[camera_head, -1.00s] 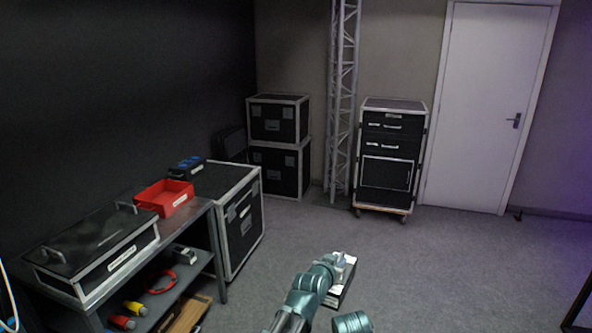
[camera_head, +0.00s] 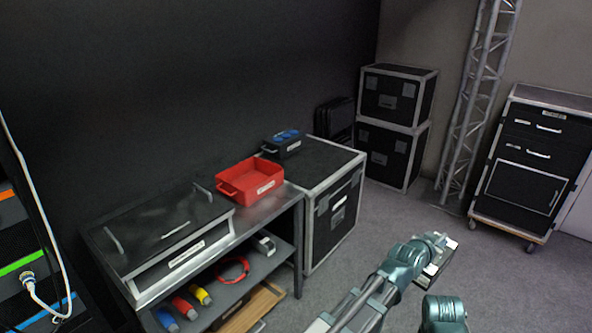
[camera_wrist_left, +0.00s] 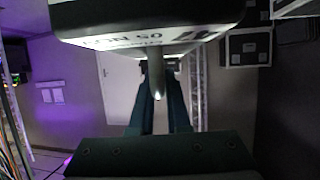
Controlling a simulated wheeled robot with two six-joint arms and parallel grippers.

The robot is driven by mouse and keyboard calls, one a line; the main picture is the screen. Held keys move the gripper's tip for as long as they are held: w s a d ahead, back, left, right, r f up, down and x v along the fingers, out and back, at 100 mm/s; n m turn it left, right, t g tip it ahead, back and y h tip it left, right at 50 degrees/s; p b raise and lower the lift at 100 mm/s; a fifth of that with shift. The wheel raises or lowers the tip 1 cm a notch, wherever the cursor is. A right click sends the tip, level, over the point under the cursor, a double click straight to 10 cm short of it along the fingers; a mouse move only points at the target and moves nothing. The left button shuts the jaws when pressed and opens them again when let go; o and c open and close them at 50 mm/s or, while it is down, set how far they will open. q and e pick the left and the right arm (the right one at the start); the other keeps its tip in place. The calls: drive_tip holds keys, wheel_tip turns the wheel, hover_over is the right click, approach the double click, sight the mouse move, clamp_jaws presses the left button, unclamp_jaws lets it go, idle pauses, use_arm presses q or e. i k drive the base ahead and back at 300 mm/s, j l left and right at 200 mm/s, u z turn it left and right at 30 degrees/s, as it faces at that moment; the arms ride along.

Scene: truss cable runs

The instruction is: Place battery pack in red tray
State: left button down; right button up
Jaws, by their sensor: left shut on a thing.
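The red tray (camera_head: 226,188) is an open red bin with a white label. It sits on the right part of a metal workbench top and looks empty. My left gripper (camera_head: 438,246) is out over the floor to the right of the bench, well apart from the tray. It is shut on the battery pack (camera_head: 437,268), a dark block with a pale top, partly hidden by the gripper. In the left wrist view the battery pack (camera_wrist_left: 150,30) fills the top, with a white printed label. My right gripper is not in view.
A long black case (camera_head: 160,232) lies left of the tray on the bench (camera_head: 262,213). A small dark box with blue (camera_head: 283,143) stands on the flight case (camera_head: 318,160) behind. The lower shelf holds coloured connectors (camera_head: 184,306) and a red ring (camera_head: 233,270). A drawer case (camera_head: 530,165) stands right.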

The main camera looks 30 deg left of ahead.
sight(250, 186)
drive_tip(key=i, duration=3.35)
drive_tip(key=i+u, duration=0.25)
drive_tip(key=u, duration=2.5)
drive_tip(key=j, duration=0.1)
